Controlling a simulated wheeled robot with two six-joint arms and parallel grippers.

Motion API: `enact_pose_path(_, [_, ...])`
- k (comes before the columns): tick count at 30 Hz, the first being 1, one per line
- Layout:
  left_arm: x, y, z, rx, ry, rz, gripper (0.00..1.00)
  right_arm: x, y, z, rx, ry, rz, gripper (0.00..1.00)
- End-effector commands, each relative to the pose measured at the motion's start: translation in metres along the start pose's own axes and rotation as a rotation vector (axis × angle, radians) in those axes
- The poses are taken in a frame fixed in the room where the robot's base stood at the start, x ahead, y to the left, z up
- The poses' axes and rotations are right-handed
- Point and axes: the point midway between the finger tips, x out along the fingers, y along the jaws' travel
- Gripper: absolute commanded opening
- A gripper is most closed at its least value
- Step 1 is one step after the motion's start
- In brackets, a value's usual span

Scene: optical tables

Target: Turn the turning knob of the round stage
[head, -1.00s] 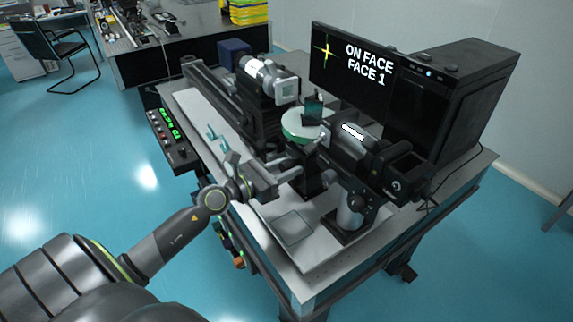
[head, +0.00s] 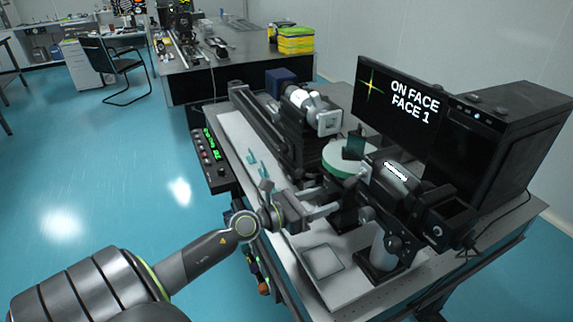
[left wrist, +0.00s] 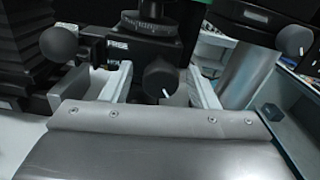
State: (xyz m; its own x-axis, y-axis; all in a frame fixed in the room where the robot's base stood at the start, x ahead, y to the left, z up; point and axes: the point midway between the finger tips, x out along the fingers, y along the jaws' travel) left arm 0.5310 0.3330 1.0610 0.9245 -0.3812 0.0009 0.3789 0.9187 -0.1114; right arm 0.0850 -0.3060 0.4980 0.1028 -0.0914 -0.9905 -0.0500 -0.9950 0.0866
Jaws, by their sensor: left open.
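The round stage (head: 345,158) has a pale green disc top with a dark block standing on it. In the left wrist view, its black base and graduated ring (left wrist: 152,30) show at the top. The turning knob (left wrist: 160,78) is a dark round knob with a white mark, below the ring. My left gripper (head: 328,203) is open beside the stage. In the left wrist view its fingers (left wrist: 158,84) stand to the left and right of the knob, with gaps on both sides. The knob is hidden in the head view. My right gripper is not in view.
Other dark ball knobs (left wrist: 58,45) stand at left and right in the wrist view. A monitor (head: 405,110) reads "ON FACE FACE 1". A camera-like device (head: 398,190) stands right of the stage.

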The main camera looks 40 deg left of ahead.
Motion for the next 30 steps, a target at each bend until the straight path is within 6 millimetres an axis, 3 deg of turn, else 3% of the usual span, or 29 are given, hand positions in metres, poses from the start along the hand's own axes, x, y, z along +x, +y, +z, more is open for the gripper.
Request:
enact_pose_path(10, [-0.052, -0.001, -0.006, 0.005, 0.007, -0.004, 0.54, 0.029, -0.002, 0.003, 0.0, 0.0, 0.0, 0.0])
enact_pose_path(21, [-0.077, -0.001, -0.006, 0.004, 0.007, -0.004, 0.54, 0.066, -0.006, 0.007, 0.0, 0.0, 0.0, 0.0])
enact_pose_path(30, [-0.094, 0.008, -0.005, 0.014, 0.016, 0.028, 0.54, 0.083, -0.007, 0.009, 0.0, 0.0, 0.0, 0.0])
